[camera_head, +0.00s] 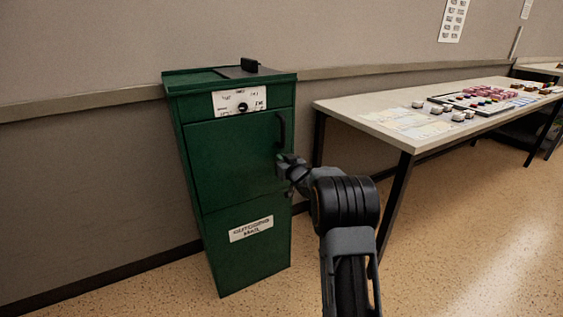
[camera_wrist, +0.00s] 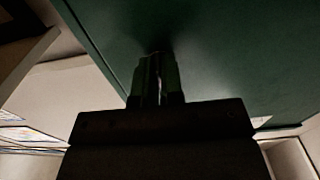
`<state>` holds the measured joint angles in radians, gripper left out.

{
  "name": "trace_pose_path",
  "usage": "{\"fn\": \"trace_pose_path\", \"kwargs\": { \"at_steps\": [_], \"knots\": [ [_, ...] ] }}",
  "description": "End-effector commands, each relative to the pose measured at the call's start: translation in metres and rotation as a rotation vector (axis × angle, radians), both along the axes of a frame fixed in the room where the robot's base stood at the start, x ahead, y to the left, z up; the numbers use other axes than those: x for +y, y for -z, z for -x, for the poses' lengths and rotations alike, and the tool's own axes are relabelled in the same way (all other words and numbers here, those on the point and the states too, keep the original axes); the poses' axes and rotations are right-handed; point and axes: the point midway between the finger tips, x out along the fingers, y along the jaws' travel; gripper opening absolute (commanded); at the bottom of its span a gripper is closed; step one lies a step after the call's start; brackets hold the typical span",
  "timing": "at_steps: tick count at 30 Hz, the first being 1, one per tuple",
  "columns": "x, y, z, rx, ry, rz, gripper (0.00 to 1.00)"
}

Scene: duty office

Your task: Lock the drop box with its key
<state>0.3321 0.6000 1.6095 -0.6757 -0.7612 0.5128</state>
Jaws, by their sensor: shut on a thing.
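The drop box (camera_head: 235,165) is a tall dark green cabinet, its front door closed. A black bar handle (camera_head: 281,130) is on the door's upper right. A white plate (camera_head: 228,104) with a round black knob or dial is above the door. My gripper (camera_head: 284,163) is at the door's right side, below the handle. In the wrist view my gripper (camera_wrist: 158,68) is shut, fingertips close to the green door face. A thin pale strip between the fingers looks like the key (camera_wrist: 160,84), mostly hidden. The keyhole is hidden, so I cannot tell if the key is in it.
A long table (camera_head: 345,108) with papers, stamps and small items stands to the right of the box. A black piece (camera_head: 249,66) is on top of the box. A wall with a rail runs behind. The speckled floor at the right front is clear.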

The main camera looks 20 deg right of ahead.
Motion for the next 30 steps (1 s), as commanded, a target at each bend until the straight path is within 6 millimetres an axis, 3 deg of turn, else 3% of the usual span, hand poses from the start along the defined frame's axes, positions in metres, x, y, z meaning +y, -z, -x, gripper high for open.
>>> {"fn": "trace_pose_path", "kwargs": {
  "at_steps": [9, 10, 17, 25, 30],
  "knots": [
    [0.0, 0.0, 0.0, 0.0, 0.0, 0.005, 0.0],
    [0.0, 0.0, 0.0, 0.0, 0.0, 0.005, 0.11],
    [0.0, 0.0, 0.0, 0.001, 0.0, 0.003, 0.33],
    [0.0, 0.0, 0.001, 0.001, 0.0, 0.002, 0.33],
    [-0.003, -0.002, 0.017, 0.001, 0.001, 0.002, 0.33]
  ]
}}
